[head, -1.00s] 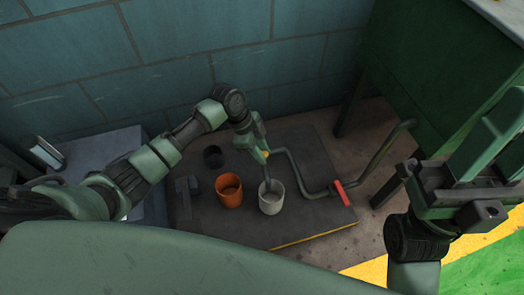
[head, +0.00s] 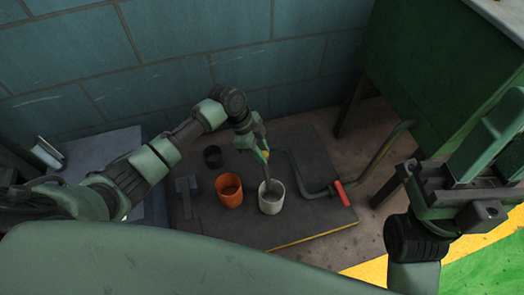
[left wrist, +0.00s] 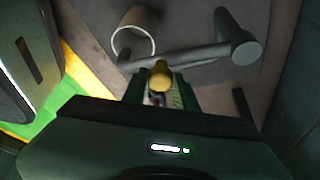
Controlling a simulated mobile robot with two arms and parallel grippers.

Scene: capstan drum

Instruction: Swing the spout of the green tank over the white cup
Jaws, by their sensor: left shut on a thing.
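The white cup (head: 271,200) stands on a dark slab, and it also shows in the left wrist view (left wrist: 134,32). My left gripper (head: 263,153) is above and behind it, shut on the yellow knob (left wrist: 160,74) of the grey spout (left wrist: 192,57). One spout end appears at the cup's rim in both views; I cannot tell whether they touch. The other, thicker end lies toward the wall. The green tank (head: 425,75) stands on legs at the right. A gap shows between spout and the tank's bent pipe (head: 297,172). My right gripper (head: 490,165) is away at the right edge.
The pipe carries a red part (head: 341,193) at the slab's right end. A tiled wall (head: 190,50) closes the back. The slab's (head: 285,233) front is clear.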

